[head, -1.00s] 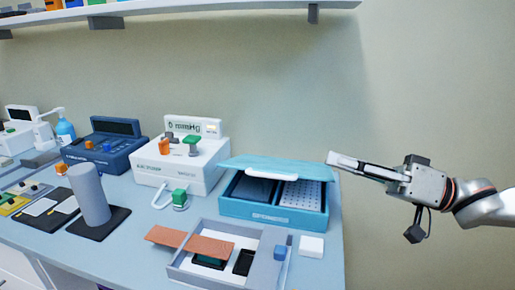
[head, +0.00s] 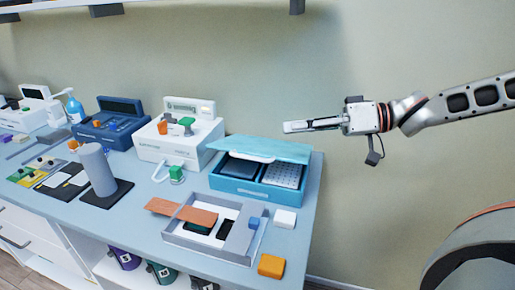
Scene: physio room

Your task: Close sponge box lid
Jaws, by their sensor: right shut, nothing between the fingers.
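The teal sponge box (head: 236,187) stands at the right end of the counter, against the wall side. Its lid (head: 285,151) is tilted partly open over the box, with a white handle strip (head: 248,155) along its front edge. A dark sponge and a white dotted sponge (head: 283,174) show inside through the gap. My right gripper (head: 286,127) is shut and empty, pointing left. It appears just above the lid in the picture; whether it touches the lid cannot be told, though a gap shows between them. My left gripper is out of view.
A grey tray (head: 208,246) with a brown strip lies in front of the box. A white block (head: 285,219) and an orange block (head: 271,266) lie near the counter's right edge. A white device (head: 176,148) stands left of the box. A shelf hangs above.

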